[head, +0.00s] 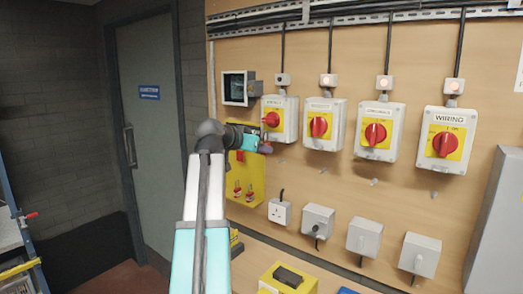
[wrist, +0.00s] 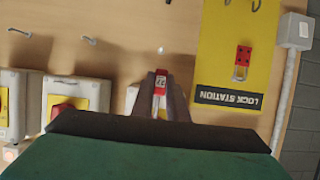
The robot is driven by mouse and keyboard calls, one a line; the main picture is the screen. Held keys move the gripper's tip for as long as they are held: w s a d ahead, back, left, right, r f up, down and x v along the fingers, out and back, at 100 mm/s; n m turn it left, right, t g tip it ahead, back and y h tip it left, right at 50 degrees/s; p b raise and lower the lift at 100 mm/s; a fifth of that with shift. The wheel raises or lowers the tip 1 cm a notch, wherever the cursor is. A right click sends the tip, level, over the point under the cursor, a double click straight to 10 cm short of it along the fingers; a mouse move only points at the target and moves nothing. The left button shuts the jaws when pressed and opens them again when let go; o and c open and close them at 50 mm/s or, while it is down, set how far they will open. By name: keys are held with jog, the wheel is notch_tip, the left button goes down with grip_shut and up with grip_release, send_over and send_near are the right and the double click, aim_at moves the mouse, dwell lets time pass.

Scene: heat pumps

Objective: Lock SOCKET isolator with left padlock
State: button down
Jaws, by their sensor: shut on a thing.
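My gripper (head: 266,148) is just below the leftmost isolator (head: 279,117), a white box with a red knob on a yellow plate. Its label is too small to read. In the wrist view my gripper (wrist: 161,95) is shut on a red padlock (wrist: 160,84) with a white label. The padlock's shackle is not clear. Part of a white and yellow isolator (wrist: 131,97) shows behind the fingers, mostly hidden. Whether the padlock touches the isolator cannot be told. The yellow lock station board (wrist: 215,50) carries another red lock piece (wrist: 243,56).
More isolators stand to the right: a second (head: 322,124), a third (head: 378,131) and one marked WIRING (head: 446,141). Sockets and grey boxes (head: 318,221) sit below. A small dark-framed box (head: 238,88) is up left. The board between isolators and sockets is mostly free.

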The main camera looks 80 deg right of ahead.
aim_at(262, 153)
jog(key=shift+s+d, duration=0.5)
jog(key=shift+d, duration=0.4)
dwell(1.9)
jog(key=shift+f+b, duration=1.1)
jog(key=shift+f, duration=0.15)
dwell(2.3)
jog(key=c, duration=1.7)
grip_release()
jog(key=shift+o, duration=0.2)
jog(key=shift+a, duration=0.15)
jog(key=b+v, duration=0.3)
jog(key=v, duration=1)
jog(key=shift+w+a+r+b, duration=0.15)
jog(key=shift+a+b, duration=0.05)
jog(key=shift+b, duration=0.2)
